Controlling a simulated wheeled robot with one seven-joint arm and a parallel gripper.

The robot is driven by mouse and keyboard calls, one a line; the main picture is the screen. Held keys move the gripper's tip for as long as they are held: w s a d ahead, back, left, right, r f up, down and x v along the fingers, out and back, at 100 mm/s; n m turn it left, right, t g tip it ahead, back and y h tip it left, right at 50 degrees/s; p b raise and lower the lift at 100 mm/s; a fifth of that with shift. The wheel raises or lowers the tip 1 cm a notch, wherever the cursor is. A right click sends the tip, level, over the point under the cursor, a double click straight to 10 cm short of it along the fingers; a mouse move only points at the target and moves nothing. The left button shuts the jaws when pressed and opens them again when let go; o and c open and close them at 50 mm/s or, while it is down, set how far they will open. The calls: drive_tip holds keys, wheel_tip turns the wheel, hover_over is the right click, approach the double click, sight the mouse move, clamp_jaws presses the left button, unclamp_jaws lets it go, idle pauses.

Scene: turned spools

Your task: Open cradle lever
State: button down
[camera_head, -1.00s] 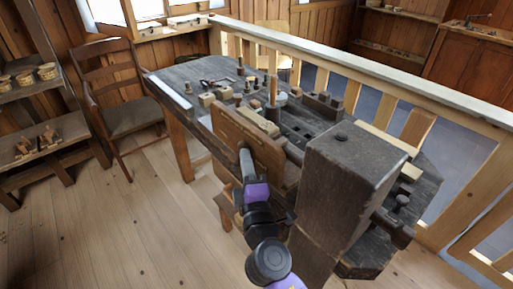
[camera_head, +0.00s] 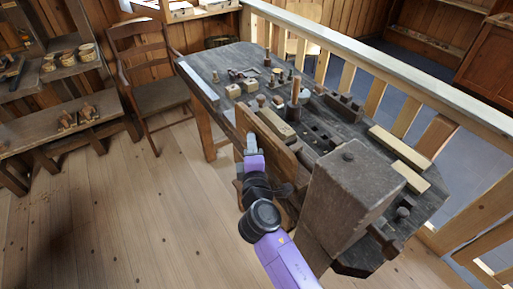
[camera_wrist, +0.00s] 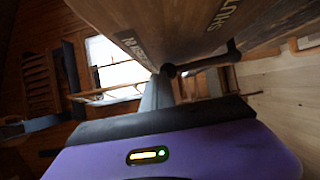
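The wooden board (camera_head: 277,148) on the near side of the bench is upright. A dark rod with a round knob, which looks like the lever (camera_wrist: 205,63), runs below the board's edge. My gripper (camera_head: 251,143) is at the left part of the board's near face. In the wrist view, its grey finger (camera_wrist: 157,93) stands just left of the knob; whether they touch is unclear. The finger gap is not visible.
A thick dark wooden block (camera_head: 352,185) stands right of my arm. Tools and small blocks lie on the bench top (camera_head: 222,68). A chair (camera_head: 160,95) and shelves (camera_head: 60,120) are at the left. The floor (camera_head: 130,215) in front is clear.

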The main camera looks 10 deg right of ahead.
drive_tip(key=shift+w+a+f+b, duration=0.1)
drive_tip(key=shift+w+a+b, duration=0.1)
drive_tip(key=shift+w+b, duration=0.35)
drive_tip(key=shift+w+a+r+b, duration=0.1)
drive_tip(key=shift+w+a+b, duration=0.15)
drive_tip(key=shift+w, duration=0.5)
drive_tip(key=shift+w+a+f+b, duration=0.1)
drive_tip(key=shift+w+a+b, duration=0.05)
drive_tip(key=shift+w+b, duration=0.4)
drive_tip(key=shift+w, duration=0.15)
